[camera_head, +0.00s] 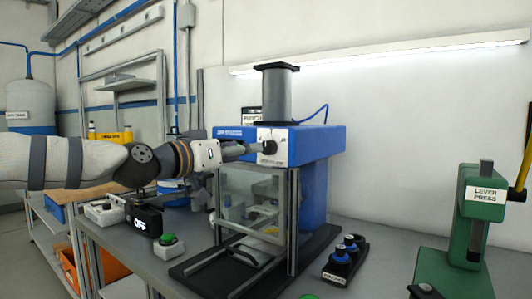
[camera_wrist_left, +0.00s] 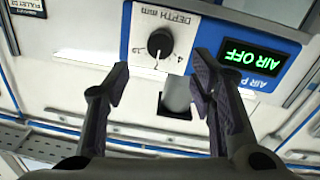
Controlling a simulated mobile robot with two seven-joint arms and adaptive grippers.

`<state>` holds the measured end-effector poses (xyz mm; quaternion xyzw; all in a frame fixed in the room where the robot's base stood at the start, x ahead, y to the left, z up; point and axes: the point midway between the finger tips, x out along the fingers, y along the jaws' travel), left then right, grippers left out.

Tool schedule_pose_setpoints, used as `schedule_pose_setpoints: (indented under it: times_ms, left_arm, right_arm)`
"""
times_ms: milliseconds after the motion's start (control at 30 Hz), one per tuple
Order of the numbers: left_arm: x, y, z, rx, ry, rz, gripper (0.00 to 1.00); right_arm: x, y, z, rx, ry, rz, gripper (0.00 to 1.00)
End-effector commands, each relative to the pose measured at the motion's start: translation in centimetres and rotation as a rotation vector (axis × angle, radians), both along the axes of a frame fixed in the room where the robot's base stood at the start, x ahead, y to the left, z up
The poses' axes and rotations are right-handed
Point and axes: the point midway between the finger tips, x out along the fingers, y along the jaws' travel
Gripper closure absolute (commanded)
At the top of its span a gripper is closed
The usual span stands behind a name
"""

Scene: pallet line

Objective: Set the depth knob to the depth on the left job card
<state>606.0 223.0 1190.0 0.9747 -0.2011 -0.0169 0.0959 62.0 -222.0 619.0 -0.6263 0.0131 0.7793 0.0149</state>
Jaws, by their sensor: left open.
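The depth knob (camera_head: 269,147) is a round black dial on a white panel on the front of the blue press (camera_head: 318,142). The left wrist view shows it upside down (camera_wrist_left: 160,43), beside the words "DEPTH mm". A 4 is readable at its right; its exact setting is too small to tell. My left gripper (camera_head: 246,149) is open and empty, just left of the knob in the head view. In the left wrist view its fingertips (camera_wrist_left: 161,75) lie either side of the knob's line, with the knob beyond them. No readable left job card shows. My right gripper is out of view.
A green "AIR OFF" display (camera_wrist_left: 253,58) is beside the knob panel. Below the knob stands a clear guard (camera_head: 250,195). A green button box (camera_head: 168,246) and a black stand of blue-topped pieces (camera_head: 345,258) are on the bench. A green lever press (camera_head: 478,215) stands at right.

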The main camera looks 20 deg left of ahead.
Motion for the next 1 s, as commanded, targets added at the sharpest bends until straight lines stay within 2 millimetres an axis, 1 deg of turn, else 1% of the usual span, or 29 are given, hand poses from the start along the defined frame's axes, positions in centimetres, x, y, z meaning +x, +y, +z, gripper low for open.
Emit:
schedule_pose_setpoints:
  times_ms: [33,100,233,300,400,633,833,867,1000]
  left_arm:
    - [1.8,-0.6,-1.6,0.004,0.019,0.0,0.5]
    - [3.3,-1.3,-1.4,0.003,0.017,0.0,0.5]
    - [5.3,-2.2,-0.9,0.001,0.011,0.0,0.5]
    - [5.9,-2.5,-0.7,0.0,0.009,-0.001,0.5]
    - [6.4,-2.7,-0.5,-0.001,0.006,0.0,0.5]
    - [6.4,-2.7,-0.2,-0.001,0.003,-0.001,0.5]
    - [6.4,-2.7,-0.2,-0.001,0.003,-0.001,0.95]
    - [6.3,-2.7,-0.3,0.0,0.004,-0.001,0.98]
    - [6.3,-2.7,-0.3,0.002,0.004,0.0,0.98]
  right_arm:
    - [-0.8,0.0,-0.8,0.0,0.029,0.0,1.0]
    - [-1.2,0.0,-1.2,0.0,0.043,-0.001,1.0]
    - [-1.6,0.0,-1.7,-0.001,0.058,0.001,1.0]
    - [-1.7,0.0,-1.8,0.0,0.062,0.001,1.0]
    - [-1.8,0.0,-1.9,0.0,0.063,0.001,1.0]
    - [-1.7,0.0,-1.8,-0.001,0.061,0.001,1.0]
    - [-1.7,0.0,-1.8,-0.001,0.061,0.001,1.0]
    - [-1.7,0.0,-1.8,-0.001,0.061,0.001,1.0]
    - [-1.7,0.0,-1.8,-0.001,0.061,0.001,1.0]
